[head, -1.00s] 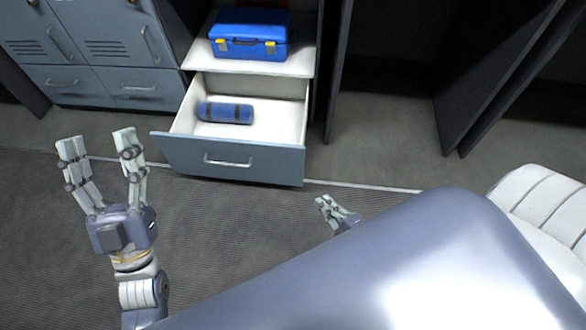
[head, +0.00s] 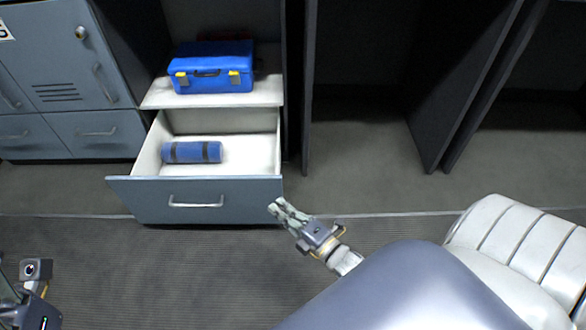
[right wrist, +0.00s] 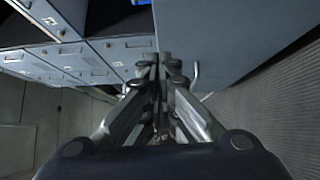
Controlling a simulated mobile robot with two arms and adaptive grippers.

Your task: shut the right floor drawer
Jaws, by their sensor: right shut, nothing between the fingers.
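The right floor drawer (head: 250,190) stands pulled out, with a blue-grey front, a bar handle (head: 196,201) and a white inside. A blue roll with dark bands (head: 192,152) lies in it. My right gripper (head: 275,207) is shut and empty, close to the lower right corner of the drawer front. In the right wrist view the shut fingers (right wrist: 160,65) point forward, with the drawer front (right wrist: 235,40) and its handle (right wrist: 196,75) just to their right. Whether they touch the front I cannot tell. My left gripper's fingers are out of view.
A blue case with yellow latches (head: 212,72) sits on the white shelf (head: 265,92) above the drawer. Grey lockers (head: 70,75) stand at the left. A dark upright panel (head: 308,90) is right of the drawer. The floor (head: 150,270) in front is clear.

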